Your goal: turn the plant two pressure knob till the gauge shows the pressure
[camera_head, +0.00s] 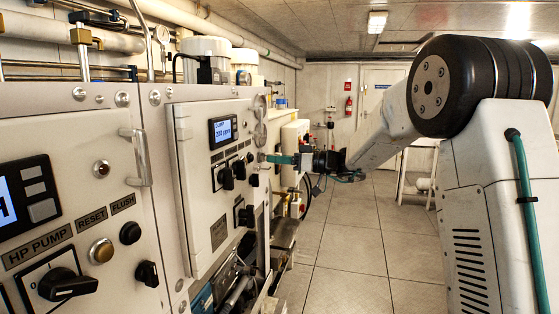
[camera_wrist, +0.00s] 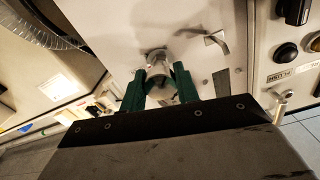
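My gripper (camera_head: 280,159) reaches leftward to the panel at the far end of the cabinet row, with teal fingers. In the wrist view my gripper (camera_wrist: 160,88) has one green finger on each side of a pale round knob (camera_wrist: 161,72) on the panel. The fingers flank the knob closely; I cannot tell whether they press on it. In the head view the knob (camera_head: 262,157) is small and partly hidden at the fingertips. Two round gauges (camera_head: 260,120) sit one above the other over it, seen edge-on; their needles cannot be read.
A lit display (camera_head: 223,131) and black rotary switches (camera_head: 232,173) are on the nearer cabinet door. The HP pump switch (camera_head: 66,284) is at the near left. A metal lever (camera_wrist: 215,42) stands beside the knob in the wrist view. The floor aisle (camera_head: 350,245) is clear.

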